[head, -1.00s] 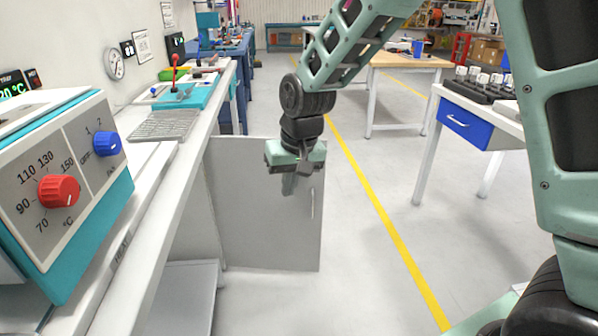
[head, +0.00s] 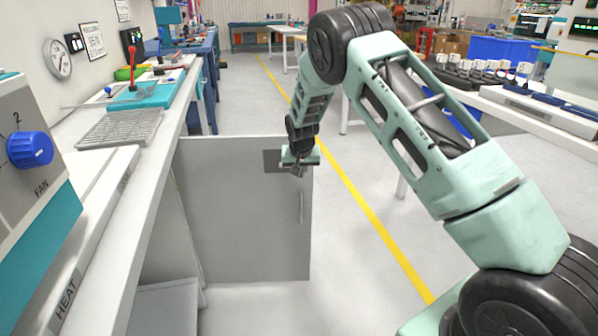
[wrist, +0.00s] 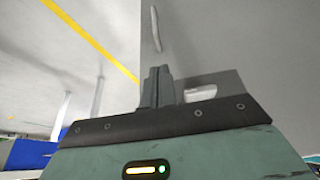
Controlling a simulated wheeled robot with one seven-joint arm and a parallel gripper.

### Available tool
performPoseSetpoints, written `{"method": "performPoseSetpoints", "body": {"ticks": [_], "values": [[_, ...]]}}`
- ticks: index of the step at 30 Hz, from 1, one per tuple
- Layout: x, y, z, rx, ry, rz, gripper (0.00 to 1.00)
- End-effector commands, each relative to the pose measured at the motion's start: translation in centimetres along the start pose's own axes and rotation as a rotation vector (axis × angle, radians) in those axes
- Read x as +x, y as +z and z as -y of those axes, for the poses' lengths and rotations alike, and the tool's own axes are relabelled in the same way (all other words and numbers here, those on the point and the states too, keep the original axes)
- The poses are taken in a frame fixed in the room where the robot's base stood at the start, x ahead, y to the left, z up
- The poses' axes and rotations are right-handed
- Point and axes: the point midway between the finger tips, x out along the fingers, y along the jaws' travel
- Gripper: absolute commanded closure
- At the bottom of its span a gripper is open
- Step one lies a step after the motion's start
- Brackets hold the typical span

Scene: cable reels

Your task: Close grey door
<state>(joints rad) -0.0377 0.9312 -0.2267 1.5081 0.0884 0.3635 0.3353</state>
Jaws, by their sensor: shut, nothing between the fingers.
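The grey door (head: 235,215) of the cabinet under the left bench stands open, jutting out to the right across the floor. Its slim vertical handle (head: 301,207) is near the free right edge. My gripper (head: 297,170) is shut and empty, at the upper right corner of the door, above the handle. In the wrist view the closed fingers (wrist: 157,86) overlap the grey door (wrist: 235,45), with the handle (wrist: 155,30) beyond the tips. I cannot tell whether the fingers touch the door. The cabinet opening is mostly hidden at this angle.
The left bench (head: 150,185) runs along the wall with a wire rack (head: 118,128) and a teal tray (head: 146,97). A heater unit (head: 35,170) is close at left. Open floor with a yellow line (head: 372,225) lies right of the door. A white table (head: 540,110) stands at right.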

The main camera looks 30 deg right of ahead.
Motion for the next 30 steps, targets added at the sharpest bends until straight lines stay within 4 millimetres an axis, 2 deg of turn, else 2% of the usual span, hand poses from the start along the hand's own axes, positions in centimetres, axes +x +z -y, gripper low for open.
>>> {"method": "performPoseSetpoints", "body": {"ticks": [1, 4, 6, 13, 30], "values": [[1.3, 0.1, -0.1, 0.0, 0.002, 0.003, 1.0], [3.2, 0.0, -0.1, 0.001, 0.001, 0.002, 1.0], [3.2, -1.4, 0.0, 0.002, -0.001, -0.004, 1.0], [4.0, -3.3, 0.0, 0.001, 0.0, -0.001, 1.0], [4.1, -3.7, -0.1, -0.004, -0.002, 0.001, 1.0]]}}
